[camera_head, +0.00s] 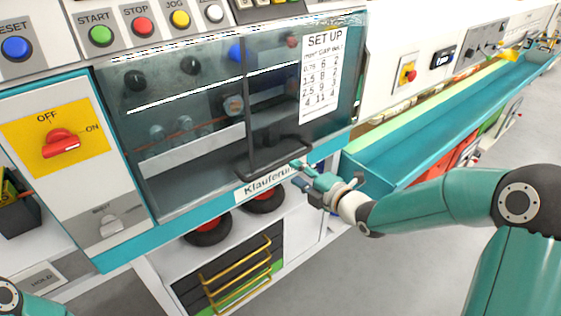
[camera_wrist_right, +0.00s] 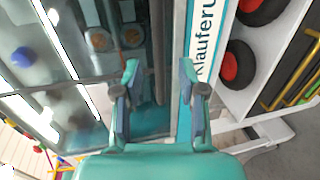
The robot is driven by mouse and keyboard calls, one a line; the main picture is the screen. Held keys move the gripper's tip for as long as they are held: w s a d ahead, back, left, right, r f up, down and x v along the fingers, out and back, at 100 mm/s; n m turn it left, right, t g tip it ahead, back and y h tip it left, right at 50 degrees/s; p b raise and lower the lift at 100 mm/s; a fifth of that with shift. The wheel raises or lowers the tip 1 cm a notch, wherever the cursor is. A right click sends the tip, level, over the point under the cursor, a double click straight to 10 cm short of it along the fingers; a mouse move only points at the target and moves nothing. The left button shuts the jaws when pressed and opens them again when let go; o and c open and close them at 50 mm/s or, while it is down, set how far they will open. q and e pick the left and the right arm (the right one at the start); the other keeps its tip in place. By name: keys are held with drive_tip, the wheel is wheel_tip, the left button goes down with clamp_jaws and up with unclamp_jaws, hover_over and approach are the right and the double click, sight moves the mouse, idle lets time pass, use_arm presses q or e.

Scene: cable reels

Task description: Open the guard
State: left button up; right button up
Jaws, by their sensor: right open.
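The guard (camera_head: 185,110) is a clear, tinted panel over the machine's front, and it looks shut. Its dark bar handle (camera_head: 272,163) runs along the lower edge. My right gripper (camera_head: 299,174) is open at the right end of this handle. In the right wrist view the guard (camera_wrist_right: 75,50) fills the left side. There the dark handle bar (camera_wrist_right: 158,45) lies between the two spread fingers of my right gripper (camera_wrist_right: 159,70), with no clear contact. My left gripper is out of view.
A white SET UP sheet (camera_head: 322,70) is on the guard's right part. The OFF/ON switch panel (camera_head: 20,135) stands left, with buttons above. Below are black-and-red wheels (camera_head: 207,230) and yellow bars (camera_head: 238,275). A teal trough (camera_head: 450,125) extends right. Open floor lies at the lower right.

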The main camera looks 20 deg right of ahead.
sight(283, 165)
drive_tip(key=p+x, duration=0.1)
drive_tip(key=x, duration=0.6)
drive_tip(key=shift+w, duration=0.15)
clamp_jaws()
drive_tip(key=shift+f, duration=0.1)
